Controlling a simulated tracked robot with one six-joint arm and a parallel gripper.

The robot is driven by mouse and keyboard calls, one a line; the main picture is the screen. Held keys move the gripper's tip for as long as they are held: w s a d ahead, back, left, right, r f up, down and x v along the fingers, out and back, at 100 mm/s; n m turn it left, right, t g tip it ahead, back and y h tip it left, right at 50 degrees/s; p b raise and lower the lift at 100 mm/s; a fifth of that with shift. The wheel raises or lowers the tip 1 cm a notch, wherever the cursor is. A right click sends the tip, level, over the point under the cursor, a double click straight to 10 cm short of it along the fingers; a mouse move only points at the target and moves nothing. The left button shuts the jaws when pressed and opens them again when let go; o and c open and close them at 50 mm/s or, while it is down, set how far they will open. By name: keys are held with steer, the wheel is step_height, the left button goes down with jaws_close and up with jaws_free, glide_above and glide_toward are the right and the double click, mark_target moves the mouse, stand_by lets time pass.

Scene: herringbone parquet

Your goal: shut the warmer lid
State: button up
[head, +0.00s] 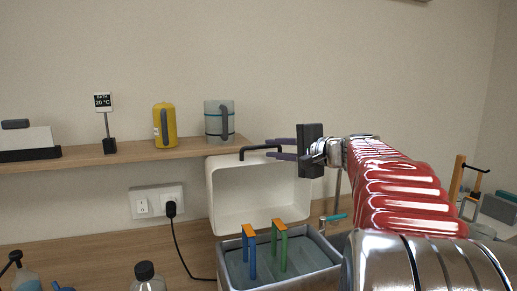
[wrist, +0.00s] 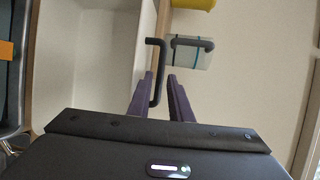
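The warmer is a grey box (head: 232,245) with its white lid (head: 262,190) standing open and upright at the back in the head view. A dark bar handle (head: 246,154) sits on the lid's upper edge. My gripper (head: 272,148) is at the handle's right end. In the wrist view the handle (wrist: 156,75) runs between the two purple fingers of my gripper (wrist: 160,76). The fingers are apart, with a gap visible beside the bar. The lid's white inside (wrist: 85,60) fills the left of the wrist view.
Two orange-topped pieces, one blue (head: 252,258) and one green (head: 283,252), stand up in the warmer. A shelf (head: 130,157) behind holds a yellow jug (head: 164,125) and a clear jug (head: 217,121), close to the lid. A bottle (head: 147,278) stands in front left.

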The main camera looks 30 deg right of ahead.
mark_target(261, 148)
steer(key=x, duration=0.6)
steer(key=shift+w+a, duration=0.1)
steer(key=shift+w, duration=0.2)
jaws_close()
steer(key=shift+f, duration=0.1)
